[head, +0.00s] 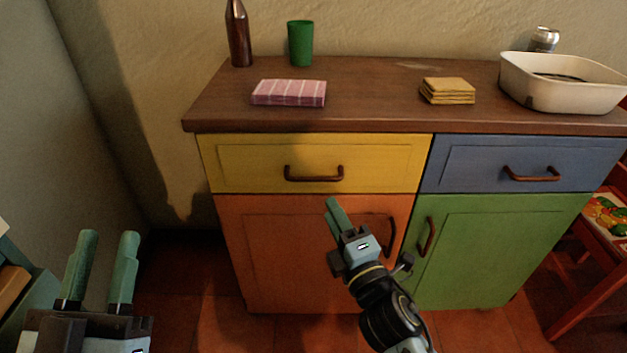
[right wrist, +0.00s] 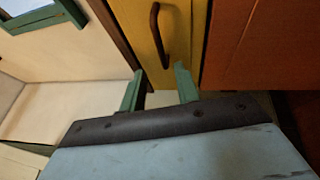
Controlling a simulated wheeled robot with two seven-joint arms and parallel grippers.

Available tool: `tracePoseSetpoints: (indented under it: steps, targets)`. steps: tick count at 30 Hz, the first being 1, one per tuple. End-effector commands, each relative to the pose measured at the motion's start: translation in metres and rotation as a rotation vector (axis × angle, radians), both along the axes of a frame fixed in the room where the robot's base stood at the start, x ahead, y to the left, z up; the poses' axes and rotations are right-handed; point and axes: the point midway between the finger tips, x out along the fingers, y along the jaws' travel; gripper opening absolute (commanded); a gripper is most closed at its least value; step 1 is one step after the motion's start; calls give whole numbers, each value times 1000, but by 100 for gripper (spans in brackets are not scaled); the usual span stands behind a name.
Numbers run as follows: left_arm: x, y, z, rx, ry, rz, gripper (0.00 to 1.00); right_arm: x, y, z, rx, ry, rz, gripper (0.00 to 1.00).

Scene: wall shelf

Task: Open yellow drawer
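The yellow drawer (head: 245,165) sits under the cabinet top at the left, flush with the front. Its dark brown bar handle (head: 314,177) is uncovered in the head view. My right gripper (head: 332,206) appears just below this handle, in front of the orange door, seen nearly edge-on. In the right wrist view, the fingers of my right gripper (right wrist: 160,76) are apart with nothing between them, and the handle (right wrist: 157,35) is beyond the fingertips, not touched. My left gripper (head: 104,250) is open and empty at the lower left, away from the cabinet.
An orange door (head: 270,250) is below the yellow drawer, a blue drawer (head: 465,165) and green door (head: 490,250) to the right. The top holds a bottle (head: 238,35), green cup (head: 300,43), pink striped item (head: 289,93), sponges (head: 448,91) and white basin (head: 560,85). A red chair (head: 590,270) stands right.

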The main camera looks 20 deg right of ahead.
Motion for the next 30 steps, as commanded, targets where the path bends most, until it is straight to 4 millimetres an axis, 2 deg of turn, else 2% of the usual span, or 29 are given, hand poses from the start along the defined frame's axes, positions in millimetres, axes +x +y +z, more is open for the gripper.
tracePoseSetpoints:
  steps: [1,9,15,21,30]
  targets:
    - [0,0,0,-3,-10,0,36,10,1,2,-1,-4,2,32]
    - [-5,1,5,-27,-88,1,36,56,7,9,0,-2,1,32]
    - [-10,3,10,-48,-159,1,36,83,10,14,1,0,0,32]
    - [-13,4,14,-59,-198,1,36,95,12,16,2,2,1,32]
    - [-14,4,15,-61,-206,2,36,97,12,17,2,3,0,32]
